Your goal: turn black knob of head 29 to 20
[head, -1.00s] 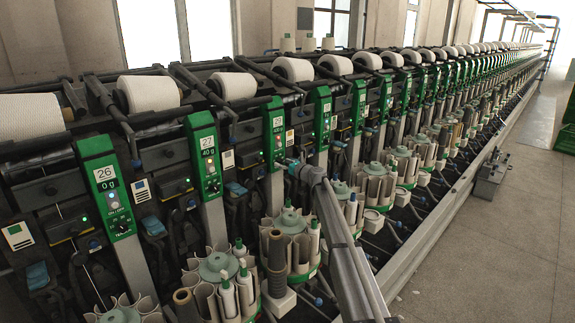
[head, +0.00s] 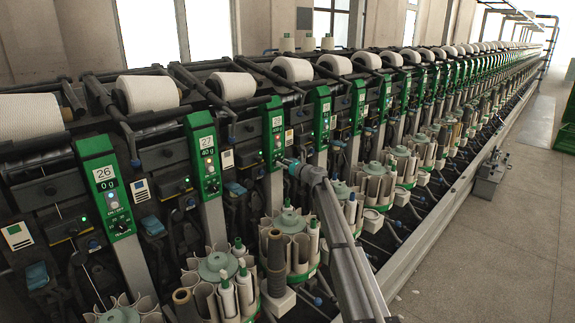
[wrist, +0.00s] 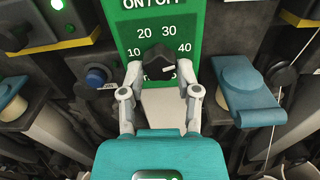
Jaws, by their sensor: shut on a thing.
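The black knob (wrist: 157,60) sits low on a green panel (wrist: 190,12) in the wrist view. Printed numbers 10, 20, 30 and 40 run around it from left to right. A small white mark shows on the knob's lower right side. My gripper (wrist: 160,74) has one grey finger on each side of the knob and is shut on it. The lettering below the knob is partly hidden. In the head view my gripper (head: 284,162) is at the lower end of the green panel (head: 274,122) just right of the one marked 27; its number is hard to read.
A blue-green lever (wrist: 242,90) stands close right of the fingers. A blue button (wrist: 95,77) is on the left. In the head view, panels marked 26 (head: 100,174) and 27 (head: 205,145) stand to the left, with bobbin holders (head: 215,265) below.

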